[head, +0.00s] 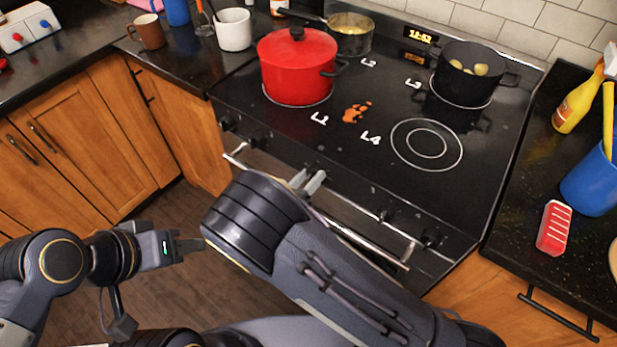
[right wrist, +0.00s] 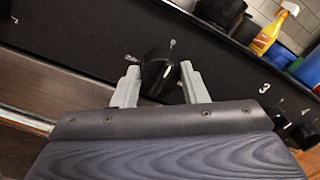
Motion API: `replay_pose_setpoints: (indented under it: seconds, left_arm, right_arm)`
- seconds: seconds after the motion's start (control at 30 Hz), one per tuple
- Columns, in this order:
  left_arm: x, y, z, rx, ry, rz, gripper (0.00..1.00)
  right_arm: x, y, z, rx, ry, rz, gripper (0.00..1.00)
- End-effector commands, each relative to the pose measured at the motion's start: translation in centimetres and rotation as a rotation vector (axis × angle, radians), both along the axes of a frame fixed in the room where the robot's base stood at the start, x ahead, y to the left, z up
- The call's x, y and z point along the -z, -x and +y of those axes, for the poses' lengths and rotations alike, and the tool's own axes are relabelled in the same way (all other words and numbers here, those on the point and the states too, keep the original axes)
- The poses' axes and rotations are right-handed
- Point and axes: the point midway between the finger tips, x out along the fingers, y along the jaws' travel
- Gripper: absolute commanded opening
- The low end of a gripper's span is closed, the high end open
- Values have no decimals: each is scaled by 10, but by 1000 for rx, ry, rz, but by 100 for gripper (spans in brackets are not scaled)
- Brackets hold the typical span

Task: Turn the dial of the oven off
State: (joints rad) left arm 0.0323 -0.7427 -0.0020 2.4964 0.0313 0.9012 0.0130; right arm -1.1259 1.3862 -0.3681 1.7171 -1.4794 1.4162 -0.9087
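The oven (head: 470,195) has a black front panel with a row of black dials and a metal handle below. In the right wrist view a black dial (right wrist: 157,72) sits between the two grey fingers of my right gripper (right wrist: 160,87). The fingers are apart, one on each side of the dial, with a visible gap at least on the left. In the head view my right gripper (head: 306,181) is at the middle of the front panel, partly hidden by my arm. My left gripper (head: 188,246) is over the floor, away from the oven; its finger gap is unclear.
A red pot (head: 297,72), a small pan (head: 350,36) and a black pot (head: 467,78) stand on the stovetop. Other dials, including one at the right (head: 432,238), flank my right gripper. The oven handle (head: 375,243) runs below it.

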Motion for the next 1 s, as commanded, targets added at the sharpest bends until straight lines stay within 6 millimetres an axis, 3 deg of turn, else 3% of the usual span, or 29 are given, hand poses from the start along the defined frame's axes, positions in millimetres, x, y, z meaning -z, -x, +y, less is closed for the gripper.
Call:
replay_pose_setpoints:
  seconds: [0.03, 0.13, 0.47, 1.0]
  left_arm:
    - [0, 0, 0, 0, 0, 0, 36]
    - [0, 0, 0, 0, 0, 0, 36]
    - [1, 0, 0, 0, 0, 0, 36]
    - [12, 0, 0, 0, 0, 0, 36]
  right_arm:
    - [1, 0, 0, -1, 0, 3, 46]
    - [1, 0, 0, 0, 0, 2, 59]
    - [0, 2, 2, -1, 0, -2, 60]
    - [1, 61, 45, -1, 0, 0, 60]
